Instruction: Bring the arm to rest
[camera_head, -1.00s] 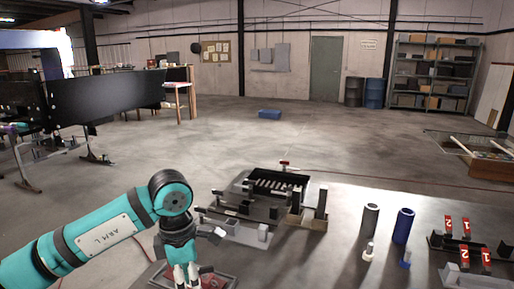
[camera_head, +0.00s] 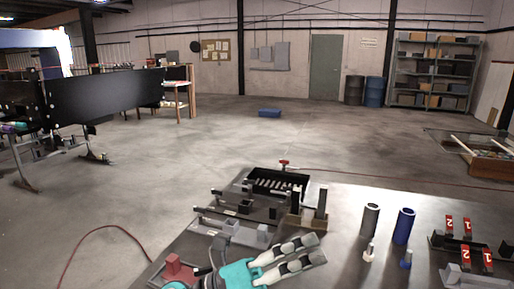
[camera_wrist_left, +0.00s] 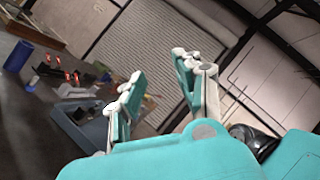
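My left gripper (camera_head: 290,258) is low in the head view, over the front part of the grey work table (camera_head: 335,255). Only the hand end of my left arm shows in the head view. My right gripper is not in view.
On the table stand a black tray fixture (camera_head: 277,184), a grey cylinder (camera_head: 370,218), a blue cylinder (camera_head: 403,225) and red numbered tags (camera_head: 467,229). A red block fixture (camera_head: 180,270) is left of the gripper. A red cable (camera_head: 75,250) lies on the floor.

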